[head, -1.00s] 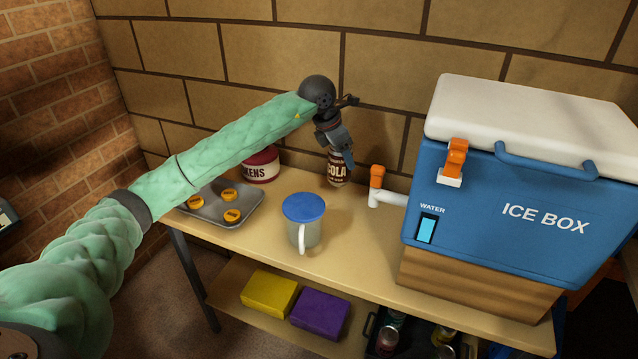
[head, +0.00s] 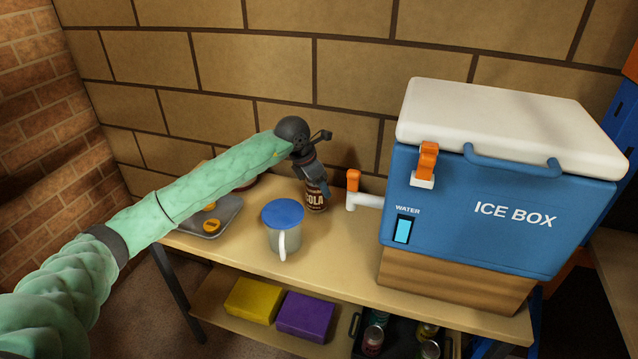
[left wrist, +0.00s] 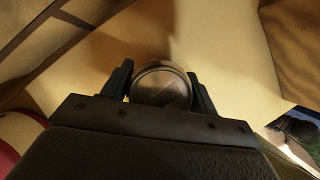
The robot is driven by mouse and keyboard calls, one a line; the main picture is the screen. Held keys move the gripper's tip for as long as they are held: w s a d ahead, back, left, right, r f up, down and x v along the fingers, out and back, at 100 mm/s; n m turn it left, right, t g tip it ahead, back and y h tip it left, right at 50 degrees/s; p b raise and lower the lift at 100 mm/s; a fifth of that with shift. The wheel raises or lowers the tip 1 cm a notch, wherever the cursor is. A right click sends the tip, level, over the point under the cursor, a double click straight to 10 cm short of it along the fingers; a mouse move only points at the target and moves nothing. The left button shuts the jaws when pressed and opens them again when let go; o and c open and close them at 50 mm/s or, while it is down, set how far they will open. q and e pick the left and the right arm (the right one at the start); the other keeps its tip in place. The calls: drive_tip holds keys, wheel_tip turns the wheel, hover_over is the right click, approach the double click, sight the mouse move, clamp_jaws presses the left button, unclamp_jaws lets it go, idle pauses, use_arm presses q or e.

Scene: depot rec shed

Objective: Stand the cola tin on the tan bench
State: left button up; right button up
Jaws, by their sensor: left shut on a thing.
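The cola tin (head: 315,199) is a dark brown can with cream lettering, upright at the back of the tan bench (head: 335,255), near the block wall. It looks to be on or very close to the bench top; I cannot tell if its base touches. My left gripper (head: 318,187) reaches down from above and is shut on the tin's upper part. In the left wrist view the tin's round metal top (left wrist: 161,88) sits between the two fingers. My right gripper is not in view.
A mug with a blue lid (head: 283,228) stands in front of the tin. A grey tray (head: 226,217) with yellow-orange pieces lies to the left. The ice box (head: 480,215) with its tap (head: 366,200) stands to the right. Yellow (head: 254,298) and purple (head: 306,316) blocks lie on the lower shelf.

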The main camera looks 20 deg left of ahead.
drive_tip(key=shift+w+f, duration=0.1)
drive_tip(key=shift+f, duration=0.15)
use_arm(q)
drive_tip(key=o, duration=1.2)
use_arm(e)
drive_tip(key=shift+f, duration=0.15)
use_arm(q)
drive_tip(key=shift+a+r, duration=0.15)
drive_tip(key=shift+r, duration=0.15)
drive_tip(key=shift+b+v, duration=0.65)
drive_tip(key=shift+v, duration=5.1)
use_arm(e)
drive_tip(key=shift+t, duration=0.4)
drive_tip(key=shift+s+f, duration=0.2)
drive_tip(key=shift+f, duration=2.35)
use_arm(q)
drive_tip(key=shift+s, duration=0.1)
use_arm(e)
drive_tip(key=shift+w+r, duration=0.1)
